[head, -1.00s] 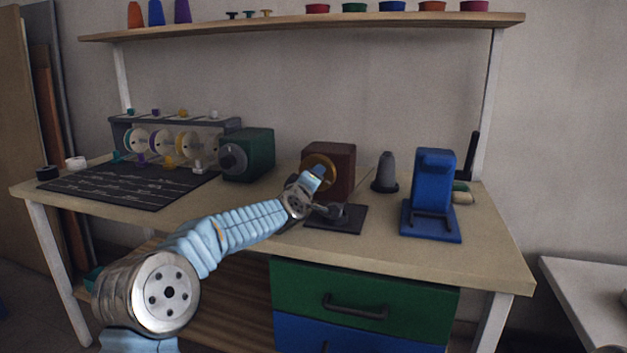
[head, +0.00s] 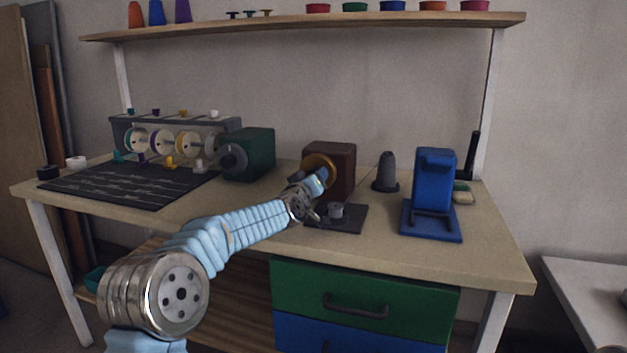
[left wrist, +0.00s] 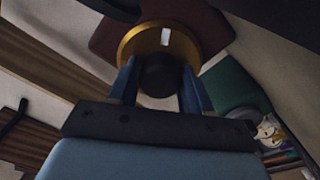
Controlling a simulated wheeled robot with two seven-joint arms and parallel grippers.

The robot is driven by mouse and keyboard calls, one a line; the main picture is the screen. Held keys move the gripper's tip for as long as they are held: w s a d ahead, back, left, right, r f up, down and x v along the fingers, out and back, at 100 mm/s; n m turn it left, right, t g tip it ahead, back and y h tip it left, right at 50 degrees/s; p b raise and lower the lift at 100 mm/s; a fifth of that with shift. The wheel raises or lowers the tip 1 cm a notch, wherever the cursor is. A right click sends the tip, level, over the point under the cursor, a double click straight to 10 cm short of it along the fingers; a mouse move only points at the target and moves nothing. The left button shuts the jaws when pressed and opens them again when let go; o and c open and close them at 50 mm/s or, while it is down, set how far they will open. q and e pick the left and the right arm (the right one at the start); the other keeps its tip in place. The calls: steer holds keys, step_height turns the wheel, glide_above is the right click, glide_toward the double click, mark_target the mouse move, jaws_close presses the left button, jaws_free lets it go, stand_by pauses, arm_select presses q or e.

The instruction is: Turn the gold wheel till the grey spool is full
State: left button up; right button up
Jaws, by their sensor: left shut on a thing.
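The gold wheel (head: 318,161) sits on the front of a brown box (head: 342,168) on the bench. My left gripper (head: 319,178) is at the wheel and partly covers it. There, the blue fingers of my left gripper (left wrist: 157,82) are shut on the wheel's dark central knob (left wrist: 157,72). A small grey spool (head: 336,211) stands on the dark plate before the box. How much thread it holds is too small to tell. My right gripper does not show.
A blue stand (head: 434,185) and a grey cone (head: 386,172) are right of the box. A green machine (head: 250,154), a spool rack (head: 175,122) and a black mat (head: 130,186) are left. Bare bench top lies before the green machine.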

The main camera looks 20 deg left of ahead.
arm_select(q)
steer(key=shift+d+f, duration=0.2)
steer(key=shift+f, duration=0.15)
steer(key=o, duration=1)
steer(key=shift+a+r, duration=0.1)
steer(key=shift+r, duration=0.1)
steer(key=s+b, duration=0.1)
steer(key=s, duration=0.3)
steer(key=s+b, duration=0.1)
steer(key=s, duration=0.4)
steer(key=s+b, duration=0.1)
steer(key=s, duration=0.3)
steer(key=shift+s+a, duration=0.25)
steer(key=shift+s, duration=0.15)
